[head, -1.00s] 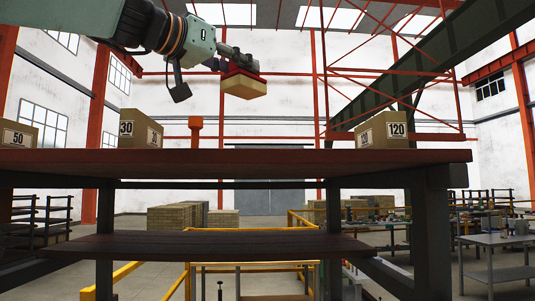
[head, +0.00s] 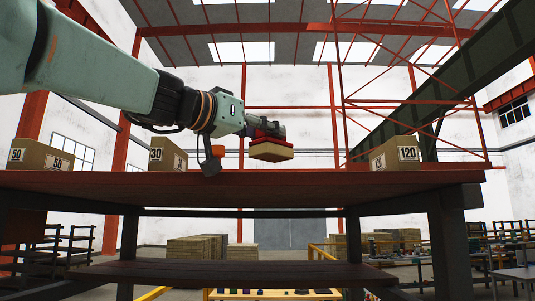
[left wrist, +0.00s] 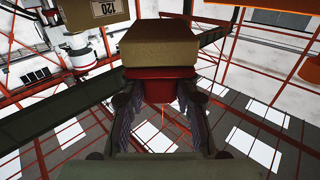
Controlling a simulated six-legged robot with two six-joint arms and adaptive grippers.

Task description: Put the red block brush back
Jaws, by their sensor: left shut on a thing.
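The red block brush (head: 271,150) has a red back and a thick tan bristle part below it. My left gripper (head: 264,131) is shut on its red back and holds it bristles down, a little above the dark red top board (head: 300,180) in the head view. In the left wrist view, the two fingers of the left gripper (left wrist: 160,100) grip the red back, and the tan bristles (left wrist: 158,43) show beyond it. The board's upper surface is seen almost edge-on, so where the brush is in depth is hard to tell. My right gripper is not in view.
Tan blocks marked 50 (head: 44,158) and 30 (head: 167,154) stand on the board at left, one marked 120 (head: 395,153) at right. An orange piece (head: 217,151) shows partly behind my left wrist. The board between it and the 120 block looks clear.

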